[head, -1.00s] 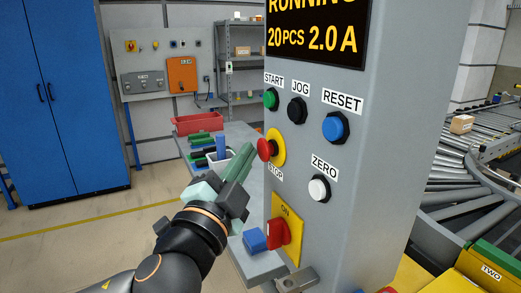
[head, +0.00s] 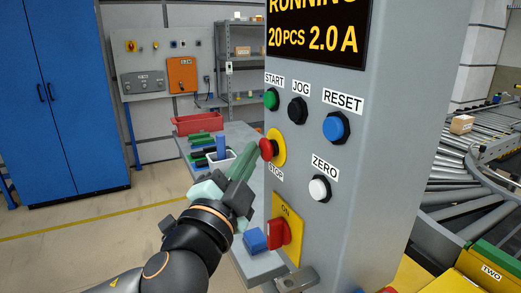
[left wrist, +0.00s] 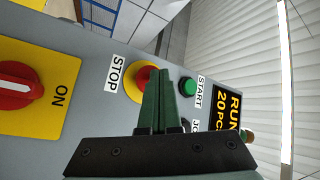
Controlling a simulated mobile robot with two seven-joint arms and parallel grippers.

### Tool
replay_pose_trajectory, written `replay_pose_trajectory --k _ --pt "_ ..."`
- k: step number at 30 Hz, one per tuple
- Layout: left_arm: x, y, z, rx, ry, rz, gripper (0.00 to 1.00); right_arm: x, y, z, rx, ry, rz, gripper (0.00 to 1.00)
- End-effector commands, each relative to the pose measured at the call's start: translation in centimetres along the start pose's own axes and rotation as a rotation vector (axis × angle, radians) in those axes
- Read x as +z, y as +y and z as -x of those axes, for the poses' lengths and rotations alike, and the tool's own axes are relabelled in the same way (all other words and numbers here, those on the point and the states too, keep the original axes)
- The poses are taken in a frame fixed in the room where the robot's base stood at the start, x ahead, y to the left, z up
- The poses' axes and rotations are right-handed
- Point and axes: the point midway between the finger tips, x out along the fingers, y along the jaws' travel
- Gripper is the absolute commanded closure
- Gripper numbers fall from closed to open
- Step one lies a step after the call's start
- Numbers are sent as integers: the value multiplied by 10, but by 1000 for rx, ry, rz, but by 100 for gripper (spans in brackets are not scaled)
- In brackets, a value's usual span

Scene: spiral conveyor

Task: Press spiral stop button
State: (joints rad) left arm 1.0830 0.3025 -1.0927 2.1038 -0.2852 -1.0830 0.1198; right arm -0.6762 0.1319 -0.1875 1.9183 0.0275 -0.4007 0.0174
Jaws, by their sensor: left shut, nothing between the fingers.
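The red stop button (head: 267,149) sits on a yellow backing on the grey control panel (head: 385,130), above the STOP label. In the left wrist view the stop button (left wrist: 145,78) is partly hidden behind the green fingers. My left gripper (head: 246,155) is shut and empty, its fingertips just left of the button in the head view. In the left wrist view the shut fingertips (left wrist: 160,72) overlap the button's edge. I cannot tell whether they touch it. The display reads RUNNING, 20 PCS, 2.0 A. My right gripper is not in view.
Green START (head: 271,99), black JOG (head: 297,110), blue RESET (head: 336,127) and white ZERO (head: 319,188) buttons surround the stop button. A red switch (head: 279,234) is below. A grey table (head: 240,130) with a red bin (head: 198,123) stands behind. Roller conveyors (head: 460,160) are at right.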

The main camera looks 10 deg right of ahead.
Motion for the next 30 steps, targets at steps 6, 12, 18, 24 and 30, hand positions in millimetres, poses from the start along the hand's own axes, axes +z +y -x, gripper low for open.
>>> replay_pose_trajectory --k 6,12,18,24,30 --pt "-2 2 -2 1 2 1 100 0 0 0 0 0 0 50" --pt "-2 2 -2 1 2 1 100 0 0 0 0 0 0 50" --pt "-2 1 -1 1 3 1 100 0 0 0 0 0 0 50" --pt "3 -3 5 1 1 2 100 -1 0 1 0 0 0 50" --pt "7 -8 11 1 1 0 100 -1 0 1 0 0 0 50"
